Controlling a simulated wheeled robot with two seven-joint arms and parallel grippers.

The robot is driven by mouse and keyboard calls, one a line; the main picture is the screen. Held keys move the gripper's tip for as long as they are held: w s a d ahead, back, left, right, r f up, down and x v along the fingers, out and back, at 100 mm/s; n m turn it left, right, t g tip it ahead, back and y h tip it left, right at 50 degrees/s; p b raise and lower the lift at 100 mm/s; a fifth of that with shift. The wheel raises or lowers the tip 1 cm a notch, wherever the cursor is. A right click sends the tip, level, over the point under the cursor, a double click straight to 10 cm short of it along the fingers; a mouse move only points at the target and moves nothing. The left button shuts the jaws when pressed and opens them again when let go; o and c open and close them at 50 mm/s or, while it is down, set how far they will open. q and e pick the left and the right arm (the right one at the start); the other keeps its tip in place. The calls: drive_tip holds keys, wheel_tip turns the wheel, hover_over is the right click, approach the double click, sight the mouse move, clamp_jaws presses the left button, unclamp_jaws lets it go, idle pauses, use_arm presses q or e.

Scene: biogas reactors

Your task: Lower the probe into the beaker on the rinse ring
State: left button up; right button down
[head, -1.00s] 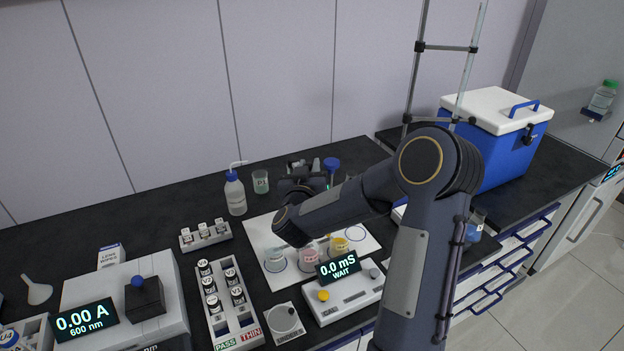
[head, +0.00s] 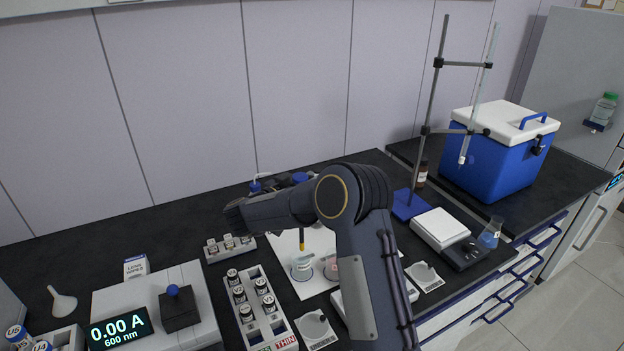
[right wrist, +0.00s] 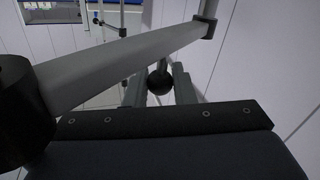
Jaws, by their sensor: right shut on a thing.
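The probe (head: 302,238) shows below my right forearm in the head view as a thin dark rod with a yellow lower end. It hangs roughly upright, its tip just above or at the rim of a clear beaker (head: 302,268). That beaker stands on a ring on the white mat (head: 318,287); the ring's label is not readable. My right gripper is mostly hidden behind my forearm in the head view. In the right wrist view its fingers (right wrist: 160,85) are shut on a black round knob (right wrist: 159,80), which appears to belong to the probe. My left gripper is not seen.
A pink beaker (head: 331,268) stands just right of the clear one. A vial rack (head: 262,312) and small vials (head: 229,244) stand to the left. A grey bar (right wrist: 130,68) crosses close in the wrist view.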

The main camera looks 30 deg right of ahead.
idle(0.5)
drive_tip(key=c, duration=1.3)
unclamp_jaws()
drive_tip(key=shift+b+v, duration=0.95)
drive_tip(key=shift+v, duration=2.95)
drive_tip(key=shift+o, duration=0.5)
drive_tip(key=shift+w, duration=0.15)
